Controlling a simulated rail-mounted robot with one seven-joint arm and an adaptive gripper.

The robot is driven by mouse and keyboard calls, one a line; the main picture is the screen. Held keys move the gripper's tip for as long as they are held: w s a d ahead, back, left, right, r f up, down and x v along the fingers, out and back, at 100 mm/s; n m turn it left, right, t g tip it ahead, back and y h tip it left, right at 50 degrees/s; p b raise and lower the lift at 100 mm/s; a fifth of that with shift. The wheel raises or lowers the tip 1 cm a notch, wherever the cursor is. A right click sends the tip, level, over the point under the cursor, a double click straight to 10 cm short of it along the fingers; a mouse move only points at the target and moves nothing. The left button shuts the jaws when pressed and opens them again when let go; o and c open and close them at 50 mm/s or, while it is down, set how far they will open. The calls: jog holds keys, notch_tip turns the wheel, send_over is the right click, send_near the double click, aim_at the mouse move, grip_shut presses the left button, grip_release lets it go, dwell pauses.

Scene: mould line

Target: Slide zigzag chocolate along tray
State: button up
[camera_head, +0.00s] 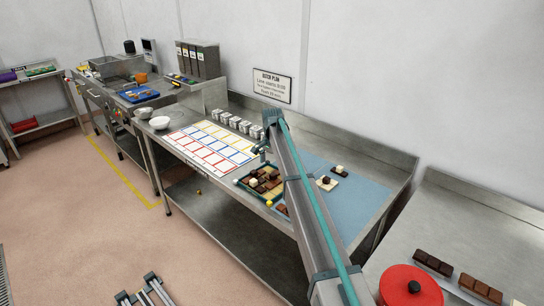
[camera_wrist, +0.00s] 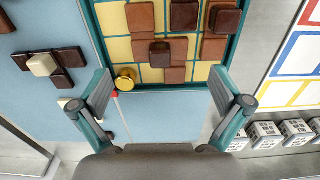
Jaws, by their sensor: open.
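The tray (camera_head: 243,188) has a teal rim and stands on the steel bench beside my arm, which hides part of it. In the wrist view its teal rim (camera_wrist: 160,88) encloses yellow cells bearing several brown chocolate pieces (camera_wrist: 141,18). A small dark block (camera_wrist: 159,54) sits raised on lighter brown pieces. I cannot tell which pieces make up the zigzag chocolate. My gripper (camera_wrist: 165,95) is open and empty, its fingers apart over the tray's near edge. In the head view my gripper (camera_head: 262,150) shows small, above the tray's back side.
A gold knob (camera_wrist: 125,78) sits at the tray's corner, by my left finger. A sheet of coloured squares (camera_head: 212,147) and several silver blocks (camera_head: 238,124) lie along the bench.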

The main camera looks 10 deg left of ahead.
aim_at(272, 175)
jog(key=shift+f+p, duration=0.7)
jog(key=shift+f, duration=2.15)
jog(key=shift+c, duration=0.3)
jog(key=shift+s+r, duration=0.1)
jog(key=c, duration=1.3)
jog(key=shift+s, duration=0.1)
jog(key=c, duration=0.5)
jog(key=o, duration=1)
jog(key=shift+f, duration=0.25)
jog(key=shift+o, duration=1.2)
jog(key=shift+f, duration=0.15)
jog(key=shift+r, duration=0.25)
notch_tip(272, 175, up, 12)
